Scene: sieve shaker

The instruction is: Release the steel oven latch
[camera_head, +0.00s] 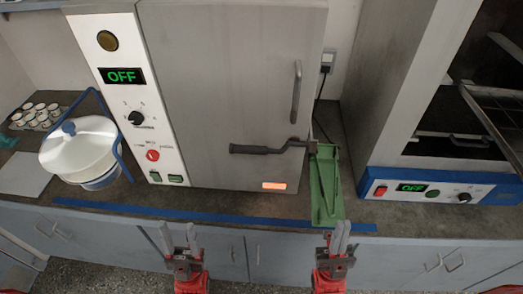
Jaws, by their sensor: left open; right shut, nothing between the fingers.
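The steel oven (225,80) stands on the bench with its grey door shut. Its latch (268,148) is a dark lever lying nearly level across the lower right of the door, with the grip end to the left. A vertical door handle (296,92) sits above it. My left gripper (180,238) is open and empty in front of the bench edge, below and left of the latch. My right gripper (340,238) is shut and empty in front of the bench edge, below and right of the latch. Neither gripper touches anything.
A green tray (326,190) stands right of the oven door, close to the latch's right end. A second oven (425,180) with its interior showing is at right. A white lidded pot (82,150) with a blue frame is at left. Blue tape (200,216) runs along the bench front.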

